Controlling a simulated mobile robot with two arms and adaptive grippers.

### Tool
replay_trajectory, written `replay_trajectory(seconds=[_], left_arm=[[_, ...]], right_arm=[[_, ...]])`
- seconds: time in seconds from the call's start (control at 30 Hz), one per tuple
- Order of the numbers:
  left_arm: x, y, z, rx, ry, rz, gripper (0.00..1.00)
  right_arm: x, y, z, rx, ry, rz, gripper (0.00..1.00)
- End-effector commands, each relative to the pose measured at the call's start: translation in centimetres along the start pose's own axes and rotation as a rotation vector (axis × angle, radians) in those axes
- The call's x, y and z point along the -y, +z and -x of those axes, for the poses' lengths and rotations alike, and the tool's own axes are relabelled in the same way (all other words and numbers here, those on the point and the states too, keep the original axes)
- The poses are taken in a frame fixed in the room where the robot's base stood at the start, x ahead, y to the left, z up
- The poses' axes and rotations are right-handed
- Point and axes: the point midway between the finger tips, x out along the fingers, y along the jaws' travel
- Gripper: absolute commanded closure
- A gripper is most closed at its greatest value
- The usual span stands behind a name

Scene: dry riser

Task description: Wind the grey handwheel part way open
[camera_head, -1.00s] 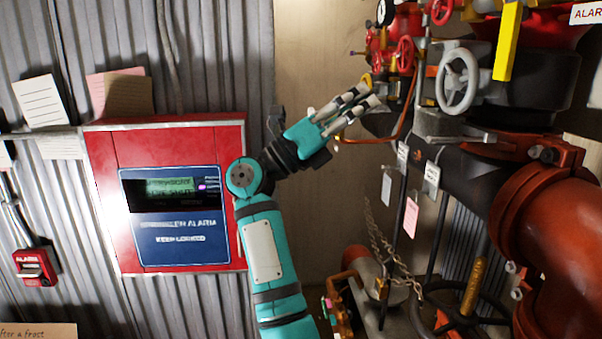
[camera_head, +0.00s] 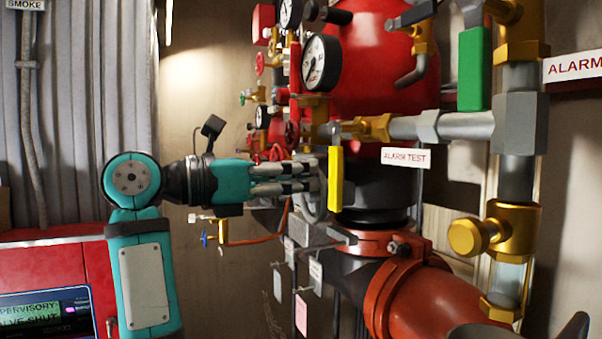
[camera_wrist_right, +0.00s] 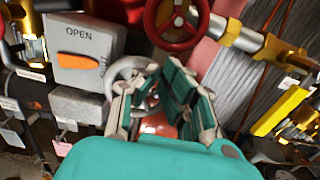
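My left gripper is not in view.
A grey indicator box (camera_wrist_right: 85,62) marked OPEN, with an orange pointer, stands beside the wheel. A red handwheel (camera_wrist_right: 177,22) is just beyond the fingers. A yellow lever (camera_head: 336,180) is close to the fingertips. Gauges (camera_head: 321,62) and brass pipes crowd above and right.

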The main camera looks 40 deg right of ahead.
Motion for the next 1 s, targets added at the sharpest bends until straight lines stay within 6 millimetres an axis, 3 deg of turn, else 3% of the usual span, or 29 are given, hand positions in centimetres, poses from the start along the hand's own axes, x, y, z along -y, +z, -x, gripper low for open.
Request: replay_trajectory(seconds=[0.1,0.4,0.83,1.0], left_arm=[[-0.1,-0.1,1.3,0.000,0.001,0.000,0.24],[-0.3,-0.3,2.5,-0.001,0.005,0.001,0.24],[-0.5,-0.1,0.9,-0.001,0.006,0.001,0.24],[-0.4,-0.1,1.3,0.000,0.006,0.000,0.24]], right_arm=[[-1.2,0.7,-0.2,0.000,0.000,0.004,1.00],[-3.9,-0.2,-0.2,-0.001,-0.001,0.006,1.00],[-5.6,-4.1,-0.2,-0.001,0.000,0.005,1.00],[-5.5,-3.7,0.3,-0.002,0.002,0.005,1.00]])
